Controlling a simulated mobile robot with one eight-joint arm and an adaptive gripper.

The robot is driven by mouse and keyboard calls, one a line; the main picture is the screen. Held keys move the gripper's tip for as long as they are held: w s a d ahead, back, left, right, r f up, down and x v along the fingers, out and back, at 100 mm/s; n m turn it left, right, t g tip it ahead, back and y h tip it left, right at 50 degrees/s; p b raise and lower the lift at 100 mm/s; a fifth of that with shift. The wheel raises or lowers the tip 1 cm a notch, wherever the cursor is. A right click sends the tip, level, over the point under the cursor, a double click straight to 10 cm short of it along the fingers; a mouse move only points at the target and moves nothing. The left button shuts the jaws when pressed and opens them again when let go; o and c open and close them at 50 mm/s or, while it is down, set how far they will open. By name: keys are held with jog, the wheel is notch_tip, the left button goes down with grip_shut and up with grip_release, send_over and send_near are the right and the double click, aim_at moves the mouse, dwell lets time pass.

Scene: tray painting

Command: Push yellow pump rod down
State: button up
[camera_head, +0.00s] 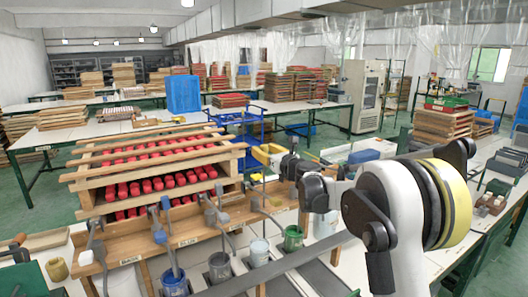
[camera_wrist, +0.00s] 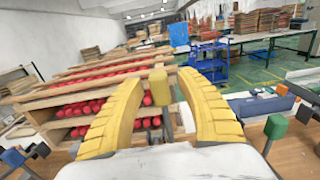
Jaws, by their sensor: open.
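My gripper (camera_head: 268,155) has yellow fingers and reaches over the wooden pump rack (camera_head: 190,241) in the head view. In the wrist view, the two curved fingers of my gripper (camera_wrist: 170,62) are spread apart with nothing held. A yellow block-shaped knob (camera_wrist: 158,88), which looks like the top of the yellow pump rod, shows between the fingers, apart from both. A grey part shows below it. In the head view, the yellow pump rod is hard to tell apart from my yellow fingers. A green knob (camera_wrist: 275,126) and an orange knob (camera_wrist: 304,114) are at the right in the wrist view.
Grey pump handles (camera_head: 212,214) line the rack. In front stand a blue paint cup (camera_head: 175,284), a pale cup (camera_head: 259,252) and a green cup (camera_head: 293,238). Behind is a stacked wooden frame (camera_head: 84,180) holding red pieces. A blue cart (camera_wrist: 210,68) stands farther back.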

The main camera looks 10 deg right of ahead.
grip_shut()
notch_tip(320, 180, down, 8)
jog(key=b, duration=0.3)
jog(key=shift+r, duration=0.2)
grip_release()
